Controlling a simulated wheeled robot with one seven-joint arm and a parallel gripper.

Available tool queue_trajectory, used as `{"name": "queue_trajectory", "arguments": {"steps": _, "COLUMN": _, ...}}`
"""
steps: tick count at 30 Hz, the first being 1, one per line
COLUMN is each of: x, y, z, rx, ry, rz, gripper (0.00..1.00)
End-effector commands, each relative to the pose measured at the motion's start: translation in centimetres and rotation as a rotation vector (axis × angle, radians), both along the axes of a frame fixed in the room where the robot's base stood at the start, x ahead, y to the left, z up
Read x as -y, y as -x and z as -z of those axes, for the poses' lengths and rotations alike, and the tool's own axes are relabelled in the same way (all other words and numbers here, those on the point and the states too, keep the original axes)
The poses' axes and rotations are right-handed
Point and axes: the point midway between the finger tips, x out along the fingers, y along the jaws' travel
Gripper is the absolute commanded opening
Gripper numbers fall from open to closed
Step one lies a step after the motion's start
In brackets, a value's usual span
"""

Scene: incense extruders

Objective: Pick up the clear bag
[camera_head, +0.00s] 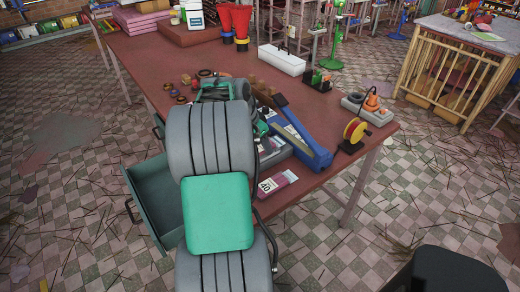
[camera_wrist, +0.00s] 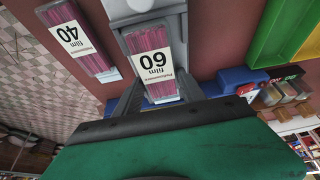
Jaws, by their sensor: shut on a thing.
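A clear bag of pink sticks with a white label reading 60 film (camera_wrist: 155,85) is between the two dark fingers of my gripper (camera_wrist: 155,75) in the wrist view. The gripper is shut on it. Whether the bag is clear of the grey surface behind it, I cannot tell. A second clear bag with a label reading 40 film (camera_wrist: 76,38) lies on the table to the left of it. This second bag also shows near the table's front edge in the head view (camera_head: 278,184). My arm hides the gripper in the head view.
An open green drawer (camera_head: 152,205) juts out at left. Green and yellow bins (camera_wrist: 285,30) stand at right in the wrist view.

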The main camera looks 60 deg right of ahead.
Motion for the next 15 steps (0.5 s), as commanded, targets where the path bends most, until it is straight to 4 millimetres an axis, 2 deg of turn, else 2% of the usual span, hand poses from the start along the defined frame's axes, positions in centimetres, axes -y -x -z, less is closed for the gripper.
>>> {"name": "queue_trajectory", "arguments": {"steps": 1, "x": 0.00, "y": 0.01, "z": 0.00, "rx": 0.000, "ry": 0.000, "rz": 0.000, "gripper": 0.27}}
{"name": "queue_trajectory", "arguments": {"steps": 9, "x": 0.00, "y": 0.00, "z": 0.00, "rx": 0.000, "ry": 0.000, "rz": 0.000, "gripper": 0.05}}
{"name": "queue_trajectory", "arguments": {"steps": 15, "x": 0.02, "y": 0.00, "z": -0.07, "rx": 0.001, "ry": 0.000, "rz": 0.000, "gripper": 0.05}}
